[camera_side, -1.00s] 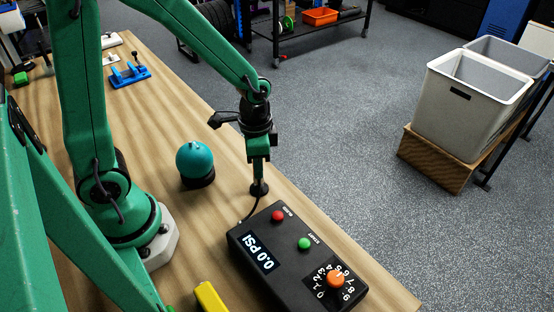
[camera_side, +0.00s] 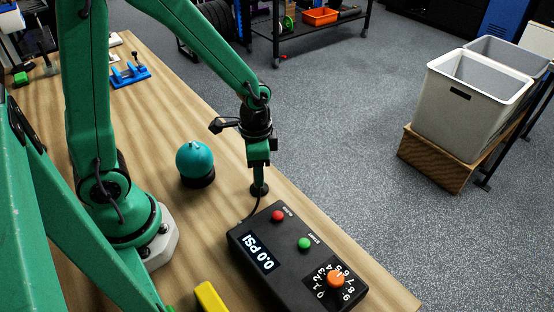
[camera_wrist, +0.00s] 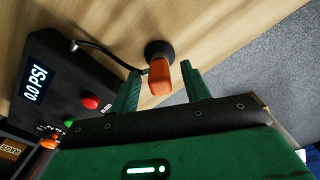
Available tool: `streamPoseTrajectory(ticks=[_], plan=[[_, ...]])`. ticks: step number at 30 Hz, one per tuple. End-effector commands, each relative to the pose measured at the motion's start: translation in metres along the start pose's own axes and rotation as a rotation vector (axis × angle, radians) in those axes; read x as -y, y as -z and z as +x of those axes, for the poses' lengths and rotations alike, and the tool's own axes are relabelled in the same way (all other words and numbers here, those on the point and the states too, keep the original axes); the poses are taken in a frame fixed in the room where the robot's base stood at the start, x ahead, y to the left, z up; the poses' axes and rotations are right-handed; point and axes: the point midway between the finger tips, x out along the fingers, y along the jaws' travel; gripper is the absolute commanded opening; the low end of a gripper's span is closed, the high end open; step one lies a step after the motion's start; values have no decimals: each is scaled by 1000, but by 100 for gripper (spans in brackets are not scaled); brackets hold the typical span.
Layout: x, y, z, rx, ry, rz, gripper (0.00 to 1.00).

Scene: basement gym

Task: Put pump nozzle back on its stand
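The pump nozzle (camera_wrist: 159,78) is orange and sits between my two green fingers in the wrist view, with a gap on each side. My gripper (camera_wrist: 161,71) is open and also shows in the side view (camera_side: 259,174), pointing down. The stand (camera_wrist: 158,49) is a round black base on the table under the nozzle. It also shows in the side view (camera_side: 259,190), just below my fingers. The nozzle appears to be upright on the stand. A black hose (camera_wrist: 103,52) runs from the pump console to the nozzle. In the side view the nozzle is hidden by my gripper.
The black pump console (camera_side: 290,262) reads 0.0 PSI and lies close to the stand. It has red and green buttons and an orange dial. A teal ball (camera_side: 193,158) on a dark base is to the left. A yellow block (camera_side: 210,297) is in front.

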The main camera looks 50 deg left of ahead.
Motion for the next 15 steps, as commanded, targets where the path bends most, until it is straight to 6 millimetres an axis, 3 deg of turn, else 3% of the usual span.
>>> streamPoseTrajectory(ticks=[15], plan=[[0, 1, -14, -4, 2, 0, 47]])
